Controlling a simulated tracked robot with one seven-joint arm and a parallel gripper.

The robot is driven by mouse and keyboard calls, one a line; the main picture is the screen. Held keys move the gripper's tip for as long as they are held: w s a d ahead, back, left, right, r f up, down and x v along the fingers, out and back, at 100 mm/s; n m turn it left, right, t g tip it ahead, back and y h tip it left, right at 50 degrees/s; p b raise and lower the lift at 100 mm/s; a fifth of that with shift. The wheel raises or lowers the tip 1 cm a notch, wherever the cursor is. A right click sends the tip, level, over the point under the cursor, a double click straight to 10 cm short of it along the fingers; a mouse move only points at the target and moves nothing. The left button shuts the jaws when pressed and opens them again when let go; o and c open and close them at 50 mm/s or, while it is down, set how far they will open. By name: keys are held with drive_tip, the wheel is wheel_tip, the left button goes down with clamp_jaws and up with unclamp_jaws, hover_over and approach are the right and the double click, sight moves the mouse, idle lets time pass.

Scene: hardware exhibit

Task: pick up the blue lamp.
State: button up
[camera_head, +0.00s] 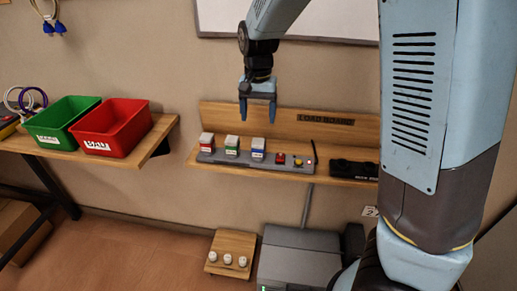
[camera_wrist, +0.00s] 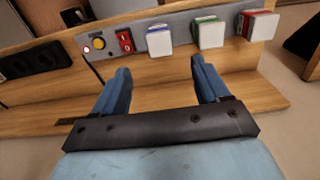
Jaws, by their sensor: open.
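The blue lamp (camera_head: 257,147) is a white block with a blue band, standing on a grey panel on the wall shelf. It also shows in the wrist view as a white block with blue edges (camera_wrist: 158,41). My gripper (camera_head: 257,114) points down above the lamp in the head view, apart from it. In the wrist view my gripper (camera_wrist: 160,72) has its two blue fingers spread with nothing between them, and the lamp appears just beyond the gap.
The green lamp (camera_head: 231,146) and red lamp (camera_head: 206,141) stand beside it on the panel. A red switch (camera_head: 280,158) and yellow button (camera_head: 298,163) are to its right. A wooden backboard (camera_head: 225,115) rises behind. Green (camera_head: 58,125) and red bins (camera_head: 112,125) stand left.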

sight(258, 141)
wheel_tip(258, 141, down, 12)
drive_tip(key=shift+w+d+f, duration=0.1)
drive_tip(key=shift+f, duration=0.1)
idle(0.5)
drive_tip(key=c, duration=1.1)
drive_tip(key=shift+r, duration=0.1)
drive_tip(key=shift+r, duration=0.45)
wheel_tip(258, 141, up, 2)
drive_tip(key=shift+r, duration=0.25)
drive_tip(key=s+d+r, duration=0.1)
drive_tip(key=s+r, duration=0.2)
drive_tip(key=s, duration=0.1)
drive_tip(key=s+d+r, duration=0.2)
drive_tip(key=s+r, duration=0.1)
drive_tip(key=s, duration=0.2)
drive_tip(key=s+d+r, duration=0.1)
drive_tip(key=s+r, duration=0.2)
drive_tip(key=s, duration=0.1)
drive_tip(key=shift+s+d+r, duration=0.15)
drive_tip(key=shift+d+r, duration=0.1)
drive_tip(key=shift+d, duration=0.05)
